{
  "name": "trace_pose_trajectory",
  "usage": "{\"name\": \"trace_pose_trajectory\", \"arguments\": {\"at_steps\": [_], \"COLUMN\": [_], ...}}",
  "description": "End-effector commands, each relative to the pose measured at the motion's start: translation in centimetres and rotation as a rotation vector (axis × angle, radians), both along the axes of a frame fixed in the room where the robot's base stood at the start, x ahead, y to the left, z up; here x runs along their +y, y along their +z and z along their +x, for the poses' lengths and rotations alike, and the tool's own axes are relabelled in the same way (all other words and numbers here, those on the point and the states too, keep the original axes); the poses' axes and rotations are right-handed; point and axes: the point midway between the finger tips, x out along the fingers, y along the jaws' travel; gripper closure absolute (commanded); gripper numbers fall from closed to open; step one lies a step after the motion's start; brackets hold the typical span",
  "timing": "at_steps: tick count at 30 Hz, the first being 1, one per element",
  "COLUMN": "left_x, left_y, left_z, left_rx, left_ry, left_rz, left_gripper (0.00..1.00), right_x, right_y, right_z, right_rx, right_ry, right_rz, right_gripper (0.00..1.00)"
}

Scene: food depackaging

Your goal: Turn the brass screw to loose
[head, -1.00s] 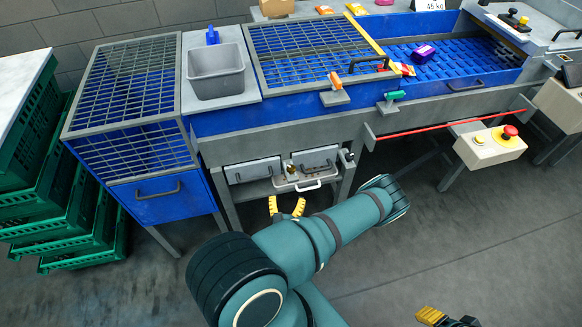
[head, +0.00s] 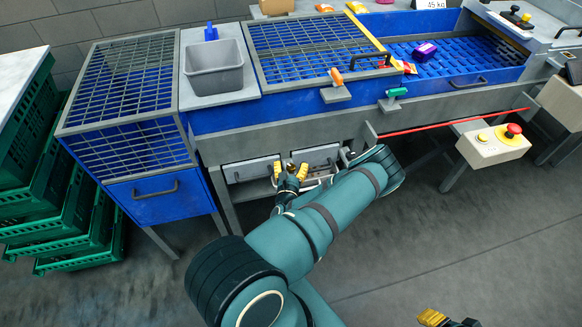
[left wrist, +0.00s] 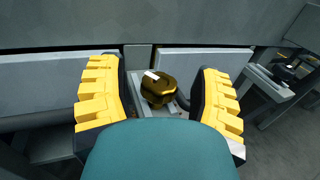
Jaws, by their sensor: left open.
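The brass screw (left wrist: 158,87) is a round gold-coloured knob with a pale mark on top, seen in the left wrist view. It sits between two grey drawer-like panels under the machine. In the head view it shows small (head: 291,168) beside my left gripper (head: 290,172). In the left wrist view my left gripper (left wrist: 160,95) is open, with one yellow-padded finger on each side of the screw and visible gaps to it. The lower part of the screw's mount is partly hidden. My right gripper (head: 448,318) shows only in part at the bottom edge of the head view.
Two grey panels (head: 250,169) flank the screw, under the machine's frame. A blue drawer (head: 157,195) is at the left, by stacked green crates (head: 75,225). A red rod (head: 450,124) and a box with a red button (head: 494,144) are at the right. Floor at right is clear.

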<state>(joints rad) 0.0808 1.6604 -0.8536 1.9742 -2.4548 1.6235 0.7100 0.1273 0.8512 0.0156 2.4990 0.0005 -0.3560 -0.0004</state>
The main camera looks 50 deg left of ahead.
Motion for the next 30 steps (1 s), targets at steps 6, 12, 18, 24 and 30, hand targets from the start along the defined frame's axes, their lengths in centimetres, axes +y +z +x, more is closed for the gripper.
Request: {"name": "trace_pose_trajectory", "arguments": {"at_steps": [6,12,18,24,30], "left_x": [0.02,0.01,-0.01,0.01,0.0], "left_y": [0.02,0.01,0.01,0.03,0.05], "left_z": [0.01,-0.01,-0.01,-0.01,0.0], "left_rx": [0.0,0.0,0.0,-0.001,-0.001], "left_ry": [0.0,0.0,0.005,0.038,0.069], "left_rz": [0.0,0.0,0.0,-0.001,0.0], "left_gripper": [0.33,1.0,1.0,1.0,1.0], "right_x": [0.0,0.0,0.0,0.0,0.01], "right_y": [0.01,0.01,0.04,0.17,0.27], "right_z": [0.01,0.01,0.0,-0.03,-0.06], "right_rx": [0.0,0.0,0.0,0.001,0.001], "right_ry": [0.0,0.0,0.0,0.0,0.0], "right_rz": [0.0,0.0,0.0,0.0,0.0], "right_gripper": [0.53,0.53,0.53,0.53,0.53]}}
